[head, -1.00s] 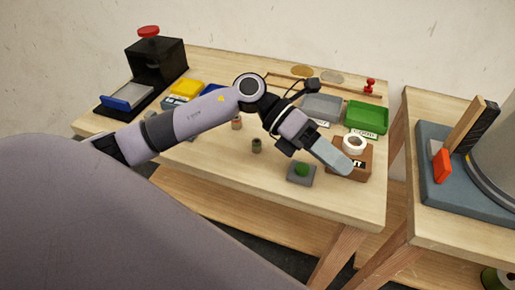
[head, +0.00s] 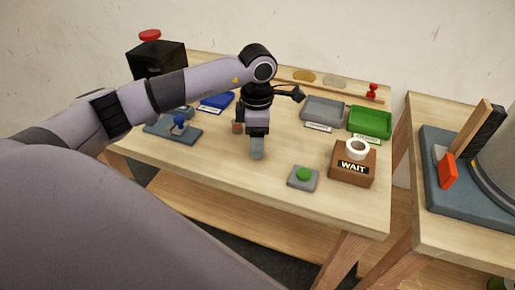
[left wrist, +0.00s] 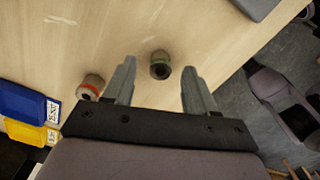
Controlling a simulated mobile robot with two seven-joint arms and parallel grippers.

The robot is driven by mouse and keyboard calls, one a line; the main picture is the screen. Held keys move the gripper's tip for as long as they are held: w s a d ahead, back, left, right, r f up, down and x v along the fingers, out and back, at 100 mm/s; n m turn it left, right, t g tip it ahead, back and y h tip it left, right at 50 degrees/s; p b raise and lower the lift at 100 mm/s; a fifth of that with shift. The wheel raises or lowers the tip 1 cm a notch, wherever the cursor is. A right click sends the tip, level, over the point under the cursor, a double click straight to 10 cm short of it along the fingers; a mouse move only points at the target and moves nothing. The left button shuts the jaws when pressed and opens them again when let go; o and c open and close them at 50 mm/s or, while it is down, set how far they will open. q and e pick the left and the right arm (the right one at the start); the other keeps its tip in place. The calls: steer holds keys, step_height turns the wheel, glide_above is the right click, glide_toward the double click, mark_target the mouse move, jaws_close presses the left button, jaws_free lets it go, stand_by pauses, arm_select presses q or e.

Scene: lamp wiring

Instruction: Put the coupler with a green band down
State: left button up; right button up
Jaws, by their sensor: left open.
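The coupler with a green band (left wrist: 160,64) stands on the wooden table in the left wrist view. It lies between the tips of my left gripper's open fingers, with gaps on both sides. My left gripper (head: 257,152) points down over the table in the head view and hides that coupler there. A second coupler with a red-orange band (left wrist: 90,86) stands just outside the fingers in the left wrist view. It partly shows beside the gripper in the head view (head: 237,127). My right gripper is not in view.
A grey pad with a green button (head: 303,175) and a brown WAIT block with a white ring (head: 352,176) stand to the right. Grey (head: 324,107) and green (head: 371,121) trays are behind. A blue fixture (head: 172,131) sits left. The table's front edge is near.

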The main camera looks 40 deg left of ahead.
arm_select(q)
step_height(320, 180, down, 2)
steer(key=shift+f, duration=0.1)
jaws_close()
